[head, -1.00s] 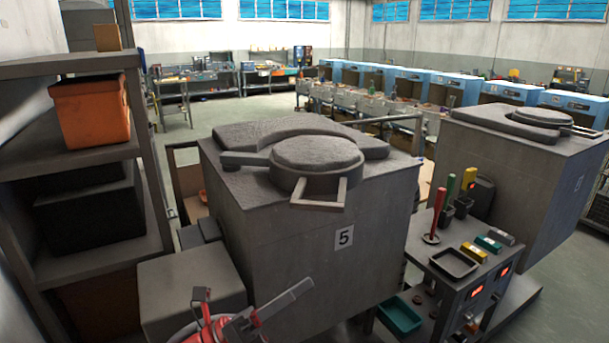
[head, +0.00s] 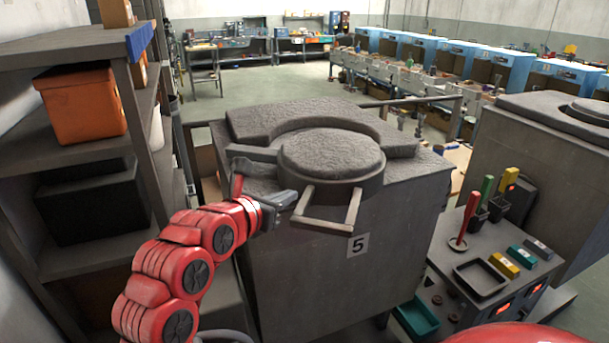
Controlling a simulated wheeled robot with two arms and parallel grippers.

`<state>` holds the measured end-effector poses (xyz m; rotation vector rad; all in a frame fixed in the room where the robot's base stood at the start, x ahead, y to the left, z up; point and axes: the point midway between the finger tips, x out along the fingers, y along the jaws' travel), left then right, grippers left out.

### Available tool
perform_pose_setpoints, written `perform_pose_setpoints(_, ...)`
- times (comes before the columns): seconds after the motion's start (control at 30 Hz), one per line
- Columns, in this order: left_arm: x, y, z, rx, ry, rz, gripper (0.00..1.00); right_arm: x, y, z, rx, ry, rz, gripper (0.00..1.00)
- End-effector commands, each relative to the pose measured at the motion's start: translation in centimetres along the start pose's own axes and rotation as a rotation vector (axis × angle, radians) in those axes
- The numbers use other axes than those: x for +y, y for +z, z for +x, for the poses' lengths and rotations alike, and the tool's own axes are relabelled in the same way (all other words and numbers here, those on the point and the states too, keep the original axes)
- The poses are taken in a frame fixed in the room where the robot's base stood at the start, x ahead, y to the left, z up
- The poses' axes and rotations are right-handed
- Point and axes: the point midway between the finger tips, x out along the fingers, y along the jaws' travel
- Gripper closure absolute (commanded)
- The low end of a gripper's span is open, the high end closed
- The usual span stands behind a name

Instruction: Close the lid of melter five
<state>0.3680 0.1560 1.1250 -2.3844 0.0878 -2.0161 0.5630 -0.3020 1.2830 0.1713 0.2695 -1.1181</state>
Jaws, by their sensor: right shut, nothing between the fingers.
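Melter five (head: 300,270) is a grey box with a "5" label on its front. Its round, rough-topped lid (head: 330,153) lies flat at the top, partly ringed by a raised C-shaped collar (head: 290,117). A square frame handle (head: 325,222) sticks out from the lid's front.
A shelf with an orange bin (head: 82,105) and a black box (head: 90,200) stands close on the left. A control stand (head: 490,285) with a tray and coloured blocks is at the right, before another melter (head: 540,150). Open floor lies behind.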

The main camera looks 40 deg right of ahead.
Motion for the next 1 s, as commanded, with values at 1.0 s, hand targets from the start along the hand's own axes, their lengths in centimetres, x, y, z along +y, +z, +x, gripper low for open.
perform_pose_setpoints(1.0, -0.1, -0.5, 3.1, -0.001, 0.000, 0.000, 1.00, -0.1, 1.0, 7.6, 0.002, -0.009, 0.002, 1.00)
